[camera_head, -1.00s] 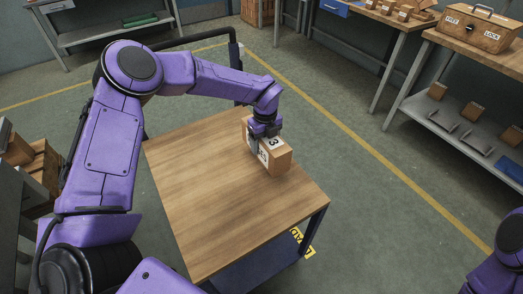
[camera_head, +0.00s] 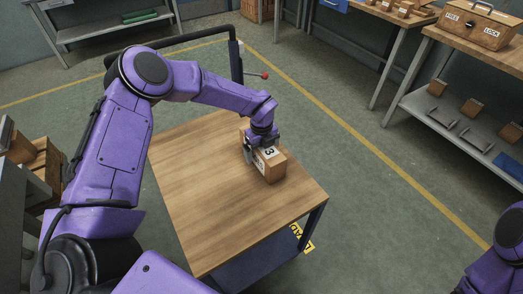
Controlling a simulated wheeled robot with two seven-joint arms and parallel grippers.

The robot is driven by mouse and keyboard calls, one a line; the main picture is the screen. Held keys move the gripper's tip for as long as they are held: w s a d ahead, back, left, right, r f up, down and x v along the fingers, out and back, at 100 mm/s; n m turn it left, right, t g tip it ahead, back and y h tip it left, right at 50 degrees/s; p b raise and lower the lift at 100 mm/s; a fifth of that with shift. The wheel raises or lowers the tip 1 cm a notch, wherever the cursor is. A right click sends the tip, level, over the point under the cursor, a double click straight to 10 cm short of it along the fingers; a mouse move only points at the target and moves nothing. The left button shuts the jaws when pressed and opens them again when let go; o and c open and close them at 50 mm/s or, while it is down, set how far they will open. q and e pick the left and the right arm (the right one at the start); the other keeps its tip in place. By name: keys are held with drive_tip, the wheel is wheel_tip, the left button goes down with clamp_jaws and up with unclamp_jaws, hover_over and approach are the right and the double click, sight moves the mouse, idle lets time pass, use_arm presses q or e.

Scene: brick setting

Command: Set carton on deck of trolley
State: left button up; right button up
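The carton (camera_head: 272,170), a small brown box with a white label reading 3, is over the right part of the trolley's wooden deck (camera_head: 205,200). It looks upright; its underside is hidden, so I cannot tell whether it touches the deck. My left gripper (camera_head: 262,147) comes down on the carton from above, with one dark finger against its labelled side. The far finger is mostly hidden; the gripper appears shut on the carton. My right gripper is out of view; only part of the purple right arm shows at the lower right edge.
The trolley's black handle (camera_head: 236,62) rises at the back. A workbench (camera_head: 460,45) with a wooden toolbox (camera_head: 478,25) and a lower shelf of small boxes stands at right. Crates (camera_head: 40,165) are at left. The deck's left and front are clear.

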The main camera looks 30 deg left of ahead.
use_arm(q)
drive_tip(key=shift+r, duration=0.3)
wheel_tip(320, 180, up, 11)
drive_tip(key=shift+f+b, duration=0.2)
drive_tip(key=shift+b, duration=0.6)
drive_tip(key=shift+r, duration=0.55)
